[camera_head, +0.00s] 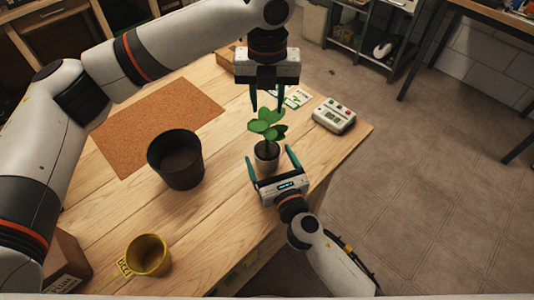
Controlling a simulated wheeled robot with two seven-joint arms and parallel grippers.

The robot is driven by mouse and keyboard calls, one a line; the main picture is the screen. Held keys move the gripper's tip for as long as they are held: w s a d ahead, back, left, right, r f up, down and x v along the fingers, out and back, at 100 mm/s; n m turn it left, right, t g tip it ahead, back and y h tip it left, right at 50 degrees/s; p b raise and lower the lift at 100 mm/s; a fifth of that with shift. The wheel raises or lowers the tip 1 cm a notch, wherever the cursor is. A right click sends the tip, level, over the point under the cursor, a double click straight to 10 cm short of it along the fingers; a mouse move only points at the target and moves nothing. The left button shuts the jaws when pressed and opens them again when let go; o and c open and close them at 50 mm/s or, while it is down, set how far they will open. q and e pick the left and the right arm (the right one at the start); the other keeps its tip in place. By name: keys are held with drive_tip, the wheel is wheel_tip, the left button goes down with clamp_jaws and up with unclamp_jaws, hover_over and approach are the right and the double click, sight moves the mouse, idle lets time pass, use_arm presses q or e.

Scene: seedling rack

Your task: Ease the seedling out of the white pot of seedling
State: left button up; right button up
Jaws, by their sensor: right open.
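The seedling (266,127), with several green leaves, stands upright in a small white pot (267,165) on the wooden table. Dark soil shows at the pot's top. My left gripper (267,104) points down above and just behind the leaves; its teal fingers are apart with nothing seen between them. My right gripper (271,165) is low at the near side of the pot, open, with one finger on each side of it. I cannot tell whether either finger touches the pot.
A large dark pot (176,172) stands left of the white pot, in front of a cork mat (150,115). A yellow pot (149,256) is at the near left. A white device (334,116) and a printed card (297,97) lie near the table's right edge.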

drive_tip(key=shift+x, duration=1.2)
drive_tip(key=shift+c, duration=0.6)
drive_tip(key=c, duration=1.4)
use_arm(q)
approach(267, 150)
drive_tip(key=f, duration=0.7)
drive_tip(key=shift+w, duration=0.3)
use_arm(e)
drive_tip(key=shift+o, duration=0.2)
use_arm(q)
clamp_jaws()
drive_tip(key=shift+r, duration=0.1)
drive_tip(key=shift+r, duration=1)
